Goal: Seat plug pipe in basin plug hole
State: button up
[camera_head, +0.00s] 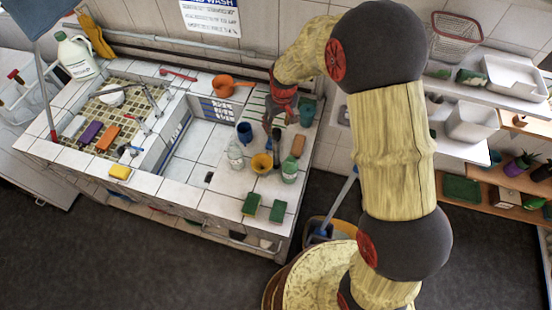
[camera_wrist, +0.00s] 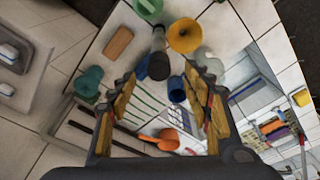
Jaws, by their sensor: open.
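The dark plug pipe (camera_head: 276,143) stands upright on the tiled counter at the right of the basin. In the wrist view the pipe (camera_wrist: 158,62) shows end-on, just beyond and between my fingertips. My gripper (camera_head: 277,115) is above and behind the pipe, pointing down at the counter. In the wrist view my gripper (camera_wrist: 162,95) is open, its two fingers wide apart with nothing held. The tiled basin (camera_head: 196,152) is left of the pipe, with a dark plug hole (camera_head: 208,177) in its floor.
An orange pan (camera_head: 224,86) is behind. Green sponges (camera_head: 251,204) lie at the front edge.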

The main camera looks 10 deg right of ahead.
aim_at(276, 131)
jog(key=shift+w+f, duration=0.2)
jog(key=shift+f, duration=0.3)
jog(key=shift+w+f, duration=0.15)
jog(key=shift+f, duration=0.35)
jog(key=f, duration=0.1)
jog(key=f+p, duration=0.1)
jog(key=f, duration=0.2)
jog(key=shift+w+a+f, duration=0.15)
jog(key=shift+w+f, duration=0.05)
jog(key=shift+w, duration=0.1)
jog(key=shift+c, duration=0.8)
jog(key=c, duration=1.1)
grip_shut()
